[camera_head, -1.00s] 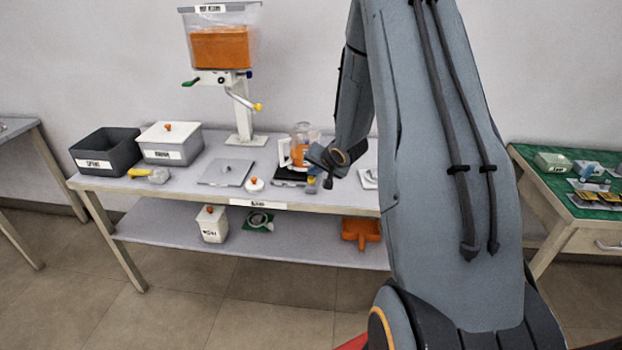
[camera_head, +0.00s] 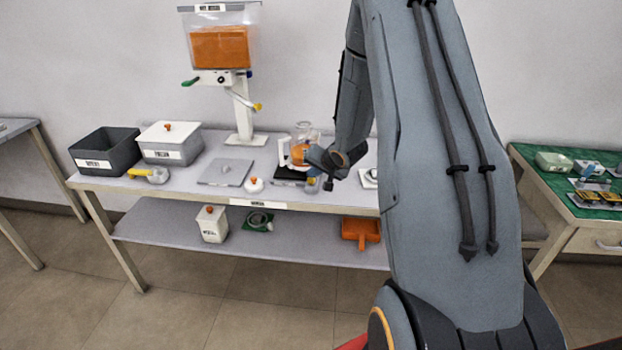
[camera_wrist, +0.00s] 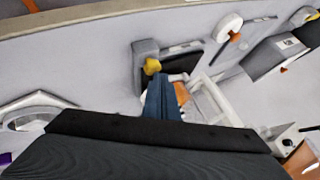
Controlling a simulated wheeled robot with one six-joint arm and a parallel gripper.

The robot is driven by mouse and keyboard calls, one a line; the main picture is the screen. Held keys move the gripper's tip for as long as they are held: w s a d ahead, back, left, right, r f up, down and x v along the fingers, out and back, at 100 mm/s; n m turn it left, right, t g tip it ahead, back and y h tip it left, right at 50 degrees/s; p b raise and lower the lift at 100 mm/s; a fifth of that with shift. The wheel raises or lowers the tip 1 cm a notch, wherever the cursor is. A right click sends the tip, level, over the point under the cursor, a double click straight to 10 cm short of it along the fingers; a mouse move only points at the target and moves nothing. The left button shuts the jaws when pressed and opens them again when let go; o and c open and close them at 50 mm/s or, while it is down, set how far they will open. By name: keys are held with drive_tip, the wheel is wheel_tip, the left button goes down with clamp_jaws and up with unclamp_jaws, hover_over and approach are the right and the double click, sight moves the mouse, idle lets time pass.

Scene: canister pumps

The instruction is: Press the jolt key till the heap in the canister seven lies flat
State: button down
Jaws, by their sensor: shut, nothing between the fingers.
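The clear canister (camera_head: 300,151) holds orange material and has a white handle at its left. It stands on a dark flat device (camera_head: 290,175) near the table's front edge. Its heap is too small and partly covered to judge whether flat. In the wrist view, a yellow key (camera_wrist: 152,66) sits on the device's grey end block (camera_wrist: 146,52). My gripper (camera_wrist: 161,98) is shut and empty, its tips just short of the key in that picture; contact cannot be told. A strip of orange (camera_wrist: 181,93) shows beside the fingers.
A hopper (camera_head: 222,45) with orange material and a crank stands behind. A dark bin (camera_head: 105,152), a lidded grey box (camera_head: 170,145), a yellow-handled tool (camera_head: 150,175) and a flat plate (camera_head: 224,172) lie left. A small white lid (camera_head: 254,185) is close by the device.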

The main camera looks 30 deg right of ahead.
drive_tip(key=shift+f, duration=0.35)
idle(0.5)
drive_tip(key=shift+r+p, duration=1.15)
drive_tip(key=shift+r, duration=0.05)
wheel_tip(320, 180, up, 5)
drive_tip(key=p, duration=0.5)
idle(0.4)
